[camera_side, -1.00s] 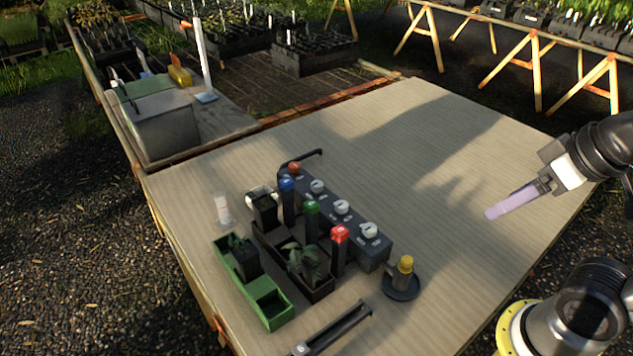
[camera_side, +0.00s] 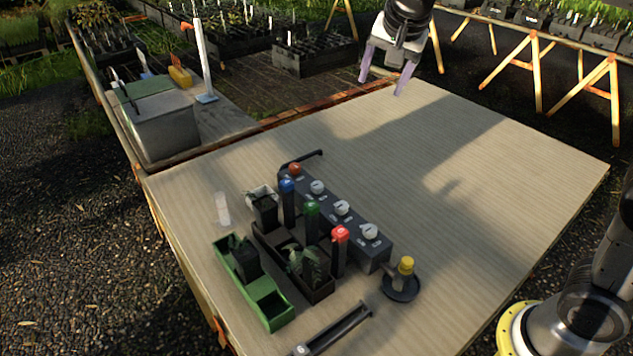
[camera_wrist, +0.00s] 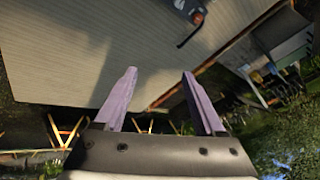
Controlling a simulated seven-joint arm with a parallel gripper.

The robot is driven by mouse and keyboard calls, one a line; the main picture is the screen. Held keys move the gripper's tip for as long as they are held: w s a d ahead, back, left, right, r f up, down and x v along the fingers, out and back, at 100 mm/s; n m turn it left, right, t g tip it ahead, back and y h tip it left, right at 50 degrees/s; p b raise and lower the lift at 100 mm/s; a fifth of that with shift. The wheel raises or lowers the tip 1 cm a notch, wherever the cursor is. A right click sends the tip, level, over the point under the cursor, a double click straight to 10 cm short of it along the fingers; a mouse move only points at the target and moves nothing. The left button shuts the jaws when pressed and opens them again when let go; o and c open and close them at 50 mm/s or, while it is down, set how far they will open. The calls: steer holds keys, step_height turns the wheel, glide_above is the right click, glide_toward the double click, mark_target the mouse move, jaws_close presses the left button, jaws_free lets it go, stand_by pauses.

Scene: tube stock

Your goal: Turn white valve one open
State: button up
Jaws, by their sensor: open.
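A dark grey valve box (camera_side: 376,258) stands on the table with three white knobs on its top: a far one (camera_side: 317,187), a middle one (camera_side: 341,207) and a near one (camera_side: 369,231). I cannot tell which is number one, nor read their markings. A red-orange knob (camera_side: 295,169) sits at the box's far end; it also shows at the top of the wrist view (camera_wrist: 197,18). My gripper (camera_side: 383,82) is open and empty, raised near the table's back edge, well apart from the valves. Its two lilac fingers also show spread in the wrist view (camera_wrist: 159,76).
Left of the box stand blue (camera_side: 287,186), green (camera_side: 312,208) and red-capped (camera_side: 340,234) posts, a dark plant tray (camera_side: 321,293) and a green tray (camera_side: 279,320). A yellow-topped item sits in a dark dish (camera_side: 401,294). The table's right half is clear.

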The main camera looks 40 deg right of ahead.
steer(key=w+a+f+g, duration=0.1)
steer(key=w+a+f, duration=0.3)
steer(key=w+f, duration=0.5)
steer(key=g+h, duration=0.1)
steer(key=g, duration=0.1)
glide_toward(317, 184)
steer(key=shift+n, duration=0.4)
steer(key=x, duration=0.8)
steer(key=shift+f, duration=0.25)
jaws_close()
